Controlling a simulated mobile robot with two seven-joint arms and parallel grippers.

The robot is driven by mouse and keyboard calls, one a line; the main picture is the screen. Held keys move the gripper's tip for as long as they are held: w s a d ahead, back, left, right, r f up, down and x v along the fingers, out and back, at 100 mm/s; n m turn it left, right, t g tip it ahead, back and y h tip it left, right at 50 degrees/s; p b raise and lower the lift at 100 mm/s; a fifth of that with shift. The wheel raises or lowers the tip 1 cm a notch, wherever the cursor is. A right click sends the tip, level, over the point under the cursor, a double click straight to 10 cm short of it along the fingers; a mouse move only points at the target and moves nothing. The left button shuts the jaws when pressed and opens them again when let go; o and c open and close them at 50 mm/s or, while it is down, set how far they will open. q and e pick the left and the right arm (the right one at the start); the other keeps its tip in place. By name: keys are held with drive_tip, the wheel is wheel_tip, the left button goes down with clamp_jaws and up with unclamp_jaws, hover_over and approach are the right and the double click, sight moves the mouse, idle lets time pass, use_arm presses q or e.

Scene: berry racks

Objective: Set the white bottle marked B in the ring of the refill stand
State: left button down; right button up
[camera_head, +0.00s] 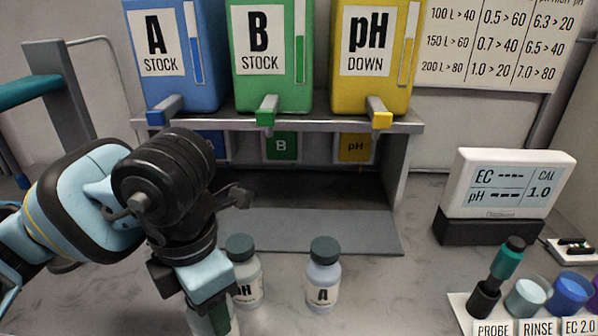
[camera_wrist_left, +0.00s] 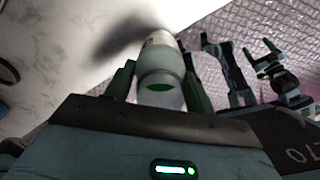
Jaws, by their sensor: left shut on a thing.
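My left gripper (camera_head: 212,300) points down at the front left of the counter in the head view. It is shut on a pale bottle (camera_head: 218,322), partly hidden by the fingers and cut off by the lower edge. The held bottle (camera_wrist_left: 161,68) also shows between both fingers in the left wrist view; no letter on it is readable. Under the shelf of the refill stand (camera_head: 330,126), small signs read B (camera_head: 281,147) and pH (camera_head: 354,148). I cannot make out a ring for certain. A gripper-like form (camera_wrist_left: 262,58), perhaps my right gripper, is small and dark in the left wrist view.
A pH bottle (camera_head: 246,275) stands close right of my left gripper, and an A bottle (camera_head: 323,275) farther right. A meter (camera_head: 508,185) and a probe tray (camera_head: 463,312) with cups are at the right. Counter between the A bottle and meter is clear.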

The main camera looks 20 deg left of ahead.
drive_tip(key=shift+r, duration=0.1)
